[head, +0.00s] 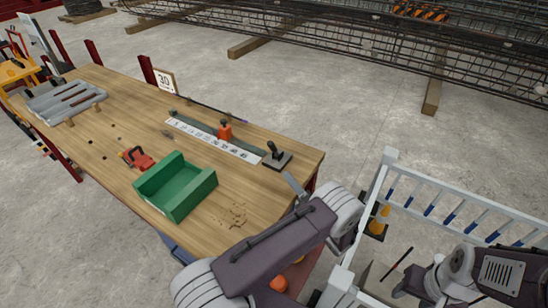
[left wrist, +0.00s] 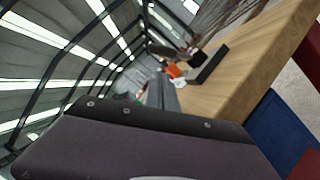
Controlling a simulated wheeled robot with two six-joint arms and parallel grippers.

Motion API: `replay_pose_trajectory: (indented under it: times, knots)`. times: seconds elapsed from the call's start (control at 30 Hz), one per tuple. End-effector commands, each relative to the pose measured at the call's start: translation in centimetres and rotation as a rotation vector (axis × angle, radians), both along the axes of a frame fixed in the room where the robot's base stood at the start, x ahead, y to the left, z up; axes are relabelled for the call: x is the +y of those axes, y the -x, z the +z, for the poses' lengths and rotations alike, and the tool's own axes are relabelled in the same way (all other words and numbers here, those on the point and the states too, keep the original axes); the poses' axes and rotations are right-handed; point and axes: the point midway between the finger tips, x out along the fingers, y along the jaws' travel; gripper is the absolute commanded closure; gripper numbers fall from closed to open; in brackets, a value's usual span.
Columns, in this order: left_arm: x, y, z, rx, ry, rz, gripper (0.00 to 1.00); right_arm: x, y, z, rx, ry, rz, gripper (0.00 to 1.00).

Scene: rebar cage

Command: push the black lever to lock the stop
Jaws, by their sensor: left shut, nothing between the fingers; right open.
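The black lever (head: 276,149) stands on a dark plate at the right end of a long rail, near the table's right corner. The orange stop (head: 225,131) sits on the rail behind a white numbered scale (head: 205,137). My left gripper (head: 290,180) is shut and empty, close to the lever on its near right side; a gap shows between them. In the left wrist view, a black angled piece (left wrist: 208,65) and an orange patch show above my dark wrist housing; the fingertips are not clear. My right gripper (head: 399,279) is open at the lower right, away from the table.
A green open box (head: 177,188) and an orange tool (head: 138,158) are on the table's near part. Grey bars (head: 66,101) lie at the far left. A white railing (head: 450,205) stands right of the table. The rebar cage (head: 350,38) is behind.

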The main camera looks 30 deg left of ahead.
Motion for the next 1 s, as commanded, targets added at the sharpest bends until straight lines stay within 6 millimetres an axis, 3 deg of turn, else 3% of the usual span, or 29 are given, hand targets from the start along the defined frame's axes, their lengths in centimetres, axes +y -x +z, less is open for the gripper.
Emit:
replay_pose_trajectory:
  times: [0.23,0.7,1.0]
  knots:
    - [0.8,-0.3,0.3,0.000,0.002,0.005,1.00,0.0,0.0,0.2,0.000,0.000,0.000,0.51]
    - [7.9,-4.0,1.9,-0.002,0.002,0.004,1.00,0.0,0.0,1.4,0.000,0.000,0.000,0.51]
    - [8.8,-4.5,2.1,0.000,0.001,0.003,1.00,0.0,0.0,1.4,0.000,0.000,0.000,0.51]
